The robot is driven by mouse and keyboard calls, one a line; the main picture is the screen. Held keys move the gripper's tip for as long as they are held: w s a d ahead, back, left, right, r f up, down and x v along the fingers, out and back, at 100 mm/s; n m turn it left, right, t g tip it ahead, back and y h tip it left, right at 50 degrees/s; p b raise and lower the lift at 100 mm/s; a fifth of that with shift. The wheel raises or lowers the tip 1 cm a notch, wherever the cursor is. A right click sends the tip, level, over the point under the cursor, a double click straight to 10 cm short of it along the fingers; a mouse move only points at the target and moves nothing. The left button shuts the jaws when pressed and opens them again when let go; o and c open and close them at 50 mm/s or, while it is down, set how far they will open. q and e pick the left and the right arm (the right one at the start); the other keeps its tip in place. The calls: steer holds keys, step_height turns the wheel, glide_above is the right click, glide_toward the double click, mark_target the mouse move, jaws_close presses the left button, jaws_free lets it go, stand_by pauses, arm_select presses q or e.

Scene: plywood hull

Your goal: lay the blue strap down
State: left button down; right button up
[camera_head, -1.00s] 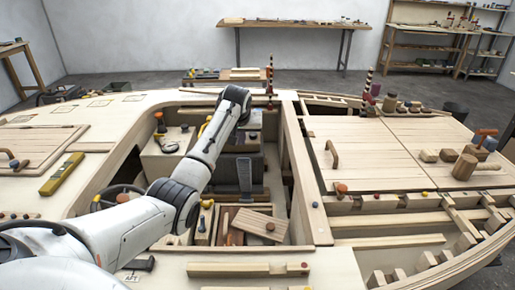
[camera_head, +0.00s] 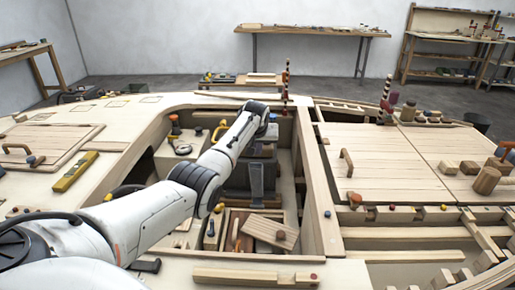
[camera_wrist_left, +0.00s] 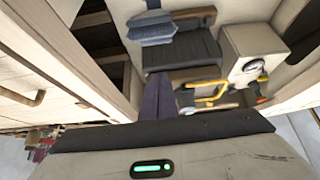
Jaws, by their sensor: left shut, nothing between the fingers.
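The blue strap (camera_head: 256,181) is grey-blue and hangs down the front of the dark seat in the open cockpit well. In the left wrist view the strap (camera_wrist_left: 152,28) lies in folds over the edge of the dark seat cushion (camera_wrist_left: 185,57). My left arm reaches over the well from the left, and its wrist end is above and beyond the strap. My left gripper's dark fingers (camera_wrist_left: 164,97) are closed together and empty, apart from the strap. In the head view the fingertips are hidden behind the wrist. My right gripper is not in view.
A pale console (camera_head: 178,152) and a yellow handle (camera_head: 220,131) stand at the well's left. A tilted wooden board (camera_head: 271,232) lies on the compartments at its near end. The well's wooden right wall (camera_head: 318,185) is raised. The planked deck to its right has clear room.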

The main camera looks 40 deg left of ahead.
mark_target(257, 182)
arm_select(q)
steer(key=shift+s+d+f+b, duration=0.1)
steer(key=shift+s+d+f, duration=0.1)
steer(key=shift+f, duration=0.55)
steer(key=shift+s+d+f+b, duration=0.15)
steer(key=shift+s+f, duration=0.05)
steer(key=shift+f, duration=0.55)
steer(key=shift+s+d+f+b, duration=0.1)
steer(key=shift+s+d+f, duration=0.1)
steer(key=shift+f, duration=0.55)
